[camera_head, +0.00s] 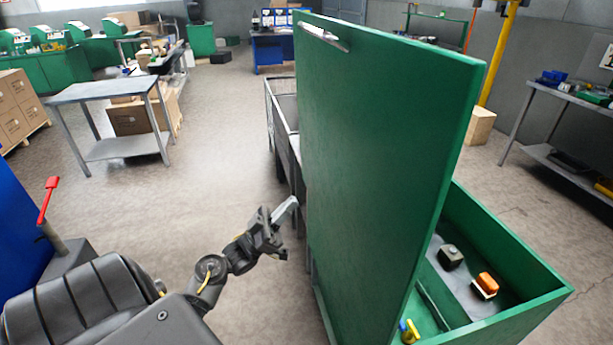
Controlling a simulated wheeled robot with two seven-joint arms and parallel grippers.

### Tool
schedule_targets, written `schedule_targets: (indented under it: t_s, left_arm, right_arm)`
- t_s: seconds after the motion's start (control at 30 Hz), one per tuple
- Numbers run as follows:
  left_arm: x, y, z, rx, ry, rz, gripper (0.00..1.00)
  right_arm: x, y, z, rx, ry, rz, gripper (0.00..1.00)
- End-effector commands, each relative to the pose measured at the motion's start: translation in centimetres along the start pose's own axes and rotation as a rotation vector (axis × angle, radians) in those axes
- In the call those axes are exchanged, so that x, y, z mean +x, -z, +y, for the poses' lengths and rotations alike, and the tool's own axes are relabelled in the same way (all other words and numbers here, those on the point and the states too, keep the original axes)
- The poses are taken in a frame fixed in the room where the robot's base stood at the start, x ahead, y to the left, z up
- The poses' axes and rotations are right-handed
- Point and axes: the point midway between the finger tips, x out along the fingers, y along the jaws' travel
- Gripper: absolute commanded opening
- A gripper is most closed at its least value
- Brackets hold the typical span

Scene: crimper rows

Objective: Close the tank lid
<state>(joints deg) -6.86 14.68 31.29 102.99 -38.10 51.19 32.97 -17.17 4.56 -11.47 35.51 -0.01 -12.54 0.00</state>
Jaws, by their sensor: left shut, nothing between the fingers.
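The tank lid (385,150) is a large green panel standing raised, nearly upright, with a metal handle (325,37) near its top edge. The green tank (520,248) is open at the right, below and behind the lid. My left gripper (290,208) is shut and empty, to the left of the lid's lower part. A small gap seems to lie between its fingertips and the lid, but I cannot tell for sure whether they touch. My right gripper is not in view.
Inside the tank are a dark block (451,257), an orange-topped brush-like item (486,285) and a yellow and blue item (409,331). A wire cart (283,125) stands behind the lid. A grey table (112,92) stands at left. The floor between is clear.

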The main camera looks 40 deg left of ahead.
Motion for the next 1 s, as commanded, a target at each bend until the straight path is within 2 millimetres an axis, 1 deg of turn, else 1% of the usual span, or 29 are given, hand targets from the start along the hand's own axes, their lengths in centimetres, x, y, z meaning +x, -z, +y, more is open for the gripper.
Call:
schedule_targets:
  t_s: [0.03, 0.17, 0.3, 0.47, 0.53, 0.7, 0.83, 1.0]
  left_arm:
    - [1.1, 0.3, 0.0, 0.000, -0.001, 0.002, 0.00]
    - [3.6, 0.5, 0.0, 0.001, 0.001, 0.003, 0.00]
    - [6.7, 0.5, 0.0, 0.000, 0.001, 0.002, 0.00]
    - [9.7, 0.4, 0.0, 0.000, 0.001, 0.002, 0.00]
    - [10.3, -0.7, -0.1, -0.002, 0.003, 0.000, 0.00]
    - [11.4, -2.2, -0.1, -0.001, 0.002, -0.001, 0.00]
    - [11.8, -2.7, -0.1, 0.000, 0.002, -0.002, 0.00]
    - [11.8, -2.9, 0.0, 0.001, 0.002, -0.002, 0.00]
  right_arm:
    - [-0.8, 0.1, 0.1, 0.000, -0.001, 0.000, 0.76]
    - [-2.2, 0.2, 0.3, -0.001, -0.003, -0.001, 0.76]
    - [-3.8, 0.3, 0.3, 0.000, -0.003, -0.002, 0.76]
    - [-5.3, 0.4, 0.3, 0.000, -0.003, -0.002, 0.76]
    - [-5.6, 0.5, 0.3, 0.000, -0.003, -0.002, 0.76]
    - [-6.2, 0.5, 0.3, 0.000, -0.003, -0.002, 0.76]
    - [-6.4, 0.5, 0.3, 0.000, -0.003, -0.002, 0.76]
    - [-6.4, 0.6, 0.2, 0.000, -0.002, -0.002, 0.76]
